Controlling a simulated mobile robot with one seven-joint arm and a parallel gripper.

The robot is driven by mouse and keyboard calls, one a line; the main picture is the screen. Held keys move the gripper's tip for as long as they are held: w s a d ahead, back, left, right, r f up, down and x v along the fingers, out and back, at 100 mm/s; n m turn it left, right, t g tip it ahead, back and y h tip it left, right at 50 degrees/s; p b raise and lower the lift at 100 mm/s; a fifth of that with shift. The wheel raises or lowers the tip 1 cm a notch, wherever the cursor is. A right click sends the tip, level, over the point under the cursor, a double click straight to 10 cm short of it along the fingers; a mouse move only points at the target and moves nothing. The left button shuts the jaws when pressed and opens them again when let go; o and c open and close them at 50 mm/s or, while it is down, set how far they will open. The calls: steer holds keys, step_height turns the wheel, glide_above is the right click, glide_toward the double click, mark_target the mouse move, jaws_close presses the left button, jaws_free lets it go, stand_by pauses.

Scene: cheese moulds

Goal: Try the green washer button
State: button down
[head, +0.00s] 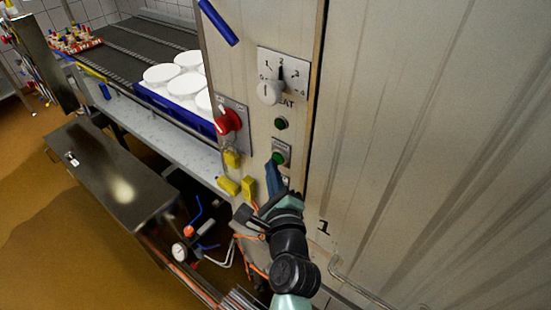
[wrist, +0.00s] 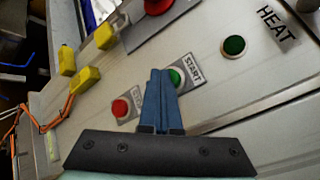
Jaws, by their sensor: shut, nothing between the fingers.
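The green button (head: 278,158) sits in a plate on the tall metal cabinet. It also shows in the wrist view (wrist: 176,77), beside the word START. My gripper (head: 271,164) is shut and empty, its blue fingers pressed together. In the wrist view the fingertips (wrist: 161,73) overlap the left edge of the green button. I cannot tell whether they touch it. A red button (wrist: 120,108) lies to the left of the fingers in the wrist view.
A dark green lamp (head: 281,123) and a white HEAT knob (head: 269,92) are above the button. White moulds (head: 187,83) stand in a blue tray on a conveyor.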

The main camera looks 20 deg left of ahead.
steer(key=shift+s+a, duration=0.25)
steer(key=shift+s, duration=0.4)
steer(key=shift+p, duration=0.3)
steer(key=s, duration=0.1)
steer(key=s+a+p, duration=0.1)
steer(key=s, duration=0.2)
steer(key=shift+s+a+p, duration=0.35)
stand_by(0.4)
